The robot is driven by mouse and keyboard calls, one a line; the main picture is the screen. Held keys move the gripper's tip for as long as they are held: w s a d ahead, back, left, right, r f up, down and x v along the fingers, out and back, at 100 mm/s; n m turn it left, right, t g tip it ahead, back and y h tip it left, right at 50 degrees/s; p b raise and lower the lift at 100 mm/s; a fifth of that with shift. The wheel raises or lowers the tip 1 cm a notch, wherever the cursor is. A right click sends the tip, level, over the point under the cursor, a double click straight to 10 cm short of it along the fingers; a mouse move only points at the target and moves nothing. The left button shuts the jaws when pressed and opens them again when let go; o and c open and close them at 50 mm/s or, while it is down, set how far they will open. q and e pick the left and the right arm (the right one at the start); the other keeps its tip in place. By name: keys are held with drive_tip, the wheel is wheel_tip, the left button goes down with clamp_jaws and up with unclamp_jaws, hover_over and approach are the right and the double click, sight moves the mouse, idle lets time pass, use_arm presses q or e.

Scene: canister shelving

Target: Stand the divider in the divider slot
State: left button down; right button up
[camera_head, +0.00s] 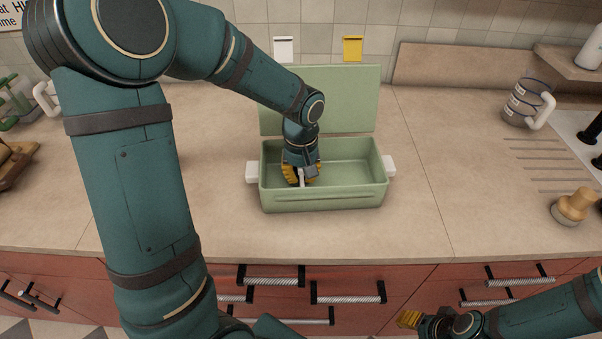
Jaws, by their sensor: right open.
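A pale green box (325,199) stands on the counter with its lid (340,100) raised behind it. My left gripper (302,176) points down inside the left half of the box, its yellow fingers low near the floor. A thin pale strip (301,178) shows between the fingers. It may be the edge of the divider, but I cannot tell. Whether these fingers are open or shut is unclear. The slot cannot be made out. My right gripper (409,320) is open and empty in front of the drawers, below the counter edge.
White handles (389,166) stick out from the box's sides. A mug (528,103), a wooden-topped tool (573,206) and a sink edge are at the right. A wooden rack (14,165) is at the far left. The counter right of the box is clear.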

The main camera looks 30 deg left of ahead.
use_arm(q)
drive_tip(key=shift+f+b, duration=0.4)
drive_tip(key=shift+f, duration=0.2)
idle(0.4)
drive_tip(key=c, duration=1)
unclamp_jaws()
drive_tip(key=shift+r, duration=0.1)
wheel_tip(320, 180, up, 12)
drive_tip(key=shift+f, duration=0.1)
drive_tip(key=shift+s, duration=0.1)
